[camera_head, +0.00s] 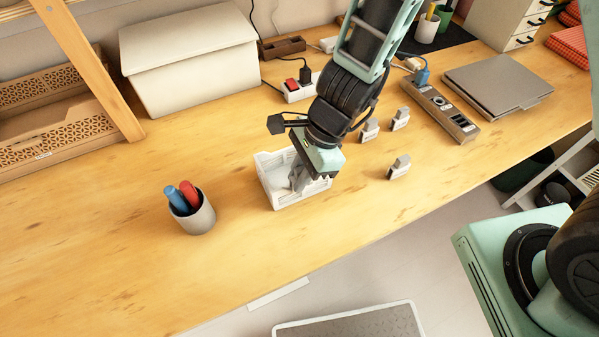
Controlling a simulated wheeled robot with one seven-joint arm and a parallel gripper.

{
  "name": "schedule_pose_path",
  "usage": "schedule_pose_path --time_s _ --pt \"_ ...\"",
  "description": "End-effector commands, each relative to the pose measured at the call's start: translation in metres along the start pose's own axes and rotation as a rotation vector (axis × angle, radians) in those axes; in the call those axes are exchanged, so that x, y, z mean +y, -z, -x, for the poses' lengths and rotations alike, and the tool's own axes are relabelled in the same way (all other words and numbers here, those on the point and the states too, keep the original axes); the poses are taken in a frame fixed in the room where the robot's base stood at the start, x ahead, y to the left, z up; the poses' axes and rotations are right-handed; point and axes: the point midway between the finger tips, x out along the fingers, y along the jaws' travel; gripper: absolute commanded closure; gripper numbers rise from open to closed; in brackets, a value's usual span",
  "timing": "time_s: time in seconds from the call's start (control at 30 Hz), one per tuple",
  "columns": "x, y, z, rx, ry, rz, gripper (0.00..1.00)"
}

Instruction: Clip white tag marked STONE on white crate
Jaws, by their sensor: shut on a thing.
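The white crate (287,199) stands on the wooden table near the middle of the camera_head view, with some grey contents partly visible inside. My gripper (325,178) is lowered at the crate's right side, over its rim, and hides part of it. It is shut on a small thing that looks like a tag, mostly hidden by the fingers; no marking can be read. Three small pale clip tags stand on the table to the right: one tag (369,131), a second tag (400,119) and a third tag (399,168). Their markings are too small to read.
A grey cup (196,216) with blue and red things stands left of the crate. A power strip (441,110) and a grey laptop (497,85) lie at the right. A large white box (190,62) stands behind. The table's front left is clear.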

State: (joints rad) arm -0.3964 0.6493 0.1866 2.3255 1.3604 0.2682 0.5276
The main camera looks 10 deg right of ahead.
Motion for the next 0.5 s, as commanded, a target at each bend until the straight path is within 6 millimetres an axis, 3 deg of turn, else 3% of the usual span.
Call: schedule_pose_path --time_s 0.5 --pt "-0.0001 0.0026 -0.0059 0.0 0.0 0.0 1.0"
